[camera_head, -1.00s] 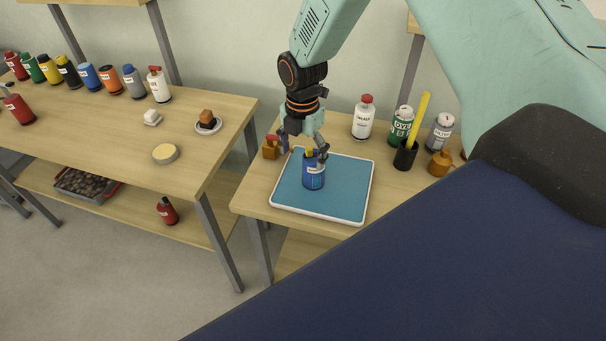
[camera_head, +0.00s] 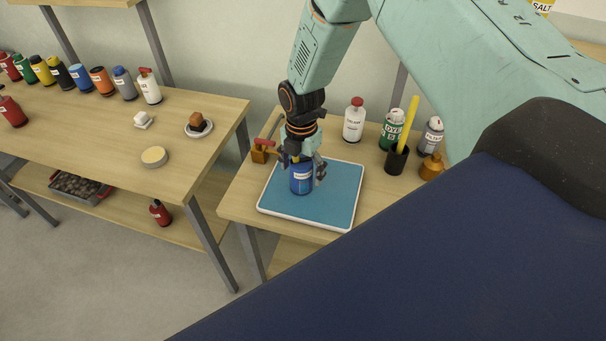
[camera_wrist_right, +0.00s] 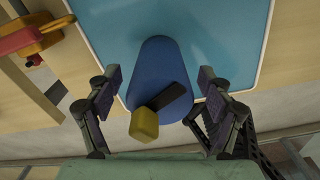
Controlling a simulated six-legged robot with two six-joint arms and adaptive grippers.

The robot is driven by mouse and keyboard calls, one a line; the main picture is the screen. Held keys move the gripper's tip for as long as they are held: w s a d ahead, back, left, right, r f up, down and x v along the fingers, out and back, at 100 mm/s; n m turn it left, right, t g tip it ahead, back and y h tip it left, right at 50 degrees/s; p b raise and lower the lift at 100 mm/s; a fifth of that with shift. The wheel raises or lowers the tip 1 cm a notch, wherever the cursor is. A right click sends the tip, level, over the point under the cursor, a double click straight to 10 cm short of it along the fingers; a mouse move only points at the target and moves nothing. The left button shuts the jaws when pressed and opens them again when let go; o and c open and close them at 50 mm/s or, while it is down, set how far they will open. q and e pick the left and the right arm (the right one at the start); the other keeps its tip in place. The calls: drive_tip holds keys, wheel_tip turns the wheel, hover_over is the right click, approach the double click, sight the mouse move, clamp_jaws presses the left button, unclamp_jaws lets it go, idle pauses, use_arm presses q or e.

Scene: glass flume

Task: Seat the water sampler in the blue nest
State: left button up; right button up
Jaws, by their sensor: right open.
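A blue labelled bottle (camera_head: 301,180) stands upright on the blue tray (camera_head: 342,190) with a white rim. In the right wrist view the bottle (camera_wrist_right: 160,70) has a yellow piece and a dark bar at its top. I cannot tell for sure that it is the water sampler. The tray is the only nest-like blue thing I can make out. My right gripper (camera_head: 302,168) is open, pointing down over the bottle, with a finger on each side. In the wrist view gaps show between the fingers and the bottle. My left gripper is not in view.
Left of the tray sits an orange block with a red lever (camera_head: 260,152). Behind are a white bottle (camera_head: 353,122), a green can (camera_head: 391,130), a black cup with a yellow stick (camera_head: 396,160) and a brass jar (camera_head: 431,167). The tray's front is clear.

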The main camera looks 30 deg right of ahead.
drive_tip(key=shift+a+r, duration=0.15)
drive_tip(key=shift+a, duration=0.1)
drive_tip(key=c, duration=0.5)
drive_tip(key=shift+d, duration=0.25)
drive_tip(key=c, duration=0.6)
drive_tip(key=shift+a, duration=0.15)
drive_tip(key=shift+c, duration=1.2)
